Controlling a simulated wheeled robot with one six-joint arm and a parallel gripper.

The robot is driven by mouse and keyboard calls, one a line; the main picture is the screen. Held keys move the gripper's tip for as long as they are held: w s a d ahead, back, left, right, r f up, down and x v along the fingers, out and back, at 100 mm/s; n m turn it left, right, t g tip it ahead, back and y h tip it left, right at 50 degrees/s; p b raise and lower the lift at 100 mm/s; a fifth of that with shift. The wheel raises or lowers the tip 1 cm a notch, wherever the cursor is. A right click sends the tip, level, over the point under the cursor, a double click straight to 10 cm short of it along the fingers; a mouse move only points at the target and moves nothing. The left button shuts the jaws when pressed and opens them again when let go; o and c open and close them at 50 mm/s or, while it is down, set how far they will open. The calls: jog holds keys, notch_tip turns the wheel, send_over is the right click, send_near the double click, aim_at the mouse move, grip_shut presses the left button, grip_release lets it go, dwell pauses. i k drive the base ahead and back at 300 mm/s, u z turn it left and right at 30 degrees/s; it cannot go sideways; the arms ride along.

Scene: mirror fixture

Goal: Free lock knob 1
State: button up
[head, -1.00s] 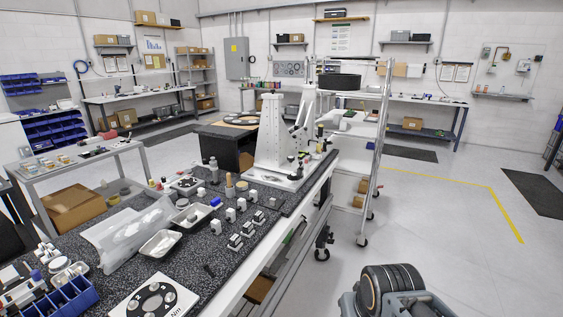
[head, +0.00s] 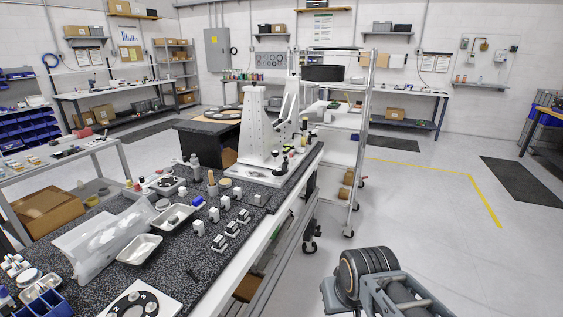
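The white mirror fixture (head: 253,125) stands upright on the far end of the speckled dark bench (head: 178,257), on a white base plate. Small dark knobs (head: 285,163) show at the right part of its base. They are too small to tell which one is lock knob 1, or whether any is locked. My gripper is not in view.
The bench's near part holds metal trays (head: 139,249), a clear plastic bag (head: 105,240), several small white blocks and a white plate with a dark ring (head: 134,303). A wheeled rack (head: 357,150) stands behind the fixture's right side. The floor to the right is mostly open.

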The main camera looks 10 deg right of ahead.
aim_at(279, 171)
jog(key=z, duration=0.4)
jog(key=k, duration=0.45)
jog(key=z, duration=0.85)
jog(key=i, duration=0.6)
jog(key=u, duration=0.4)
jog(key=i, duration=1.1)
jog(key=u, duration=0.7)
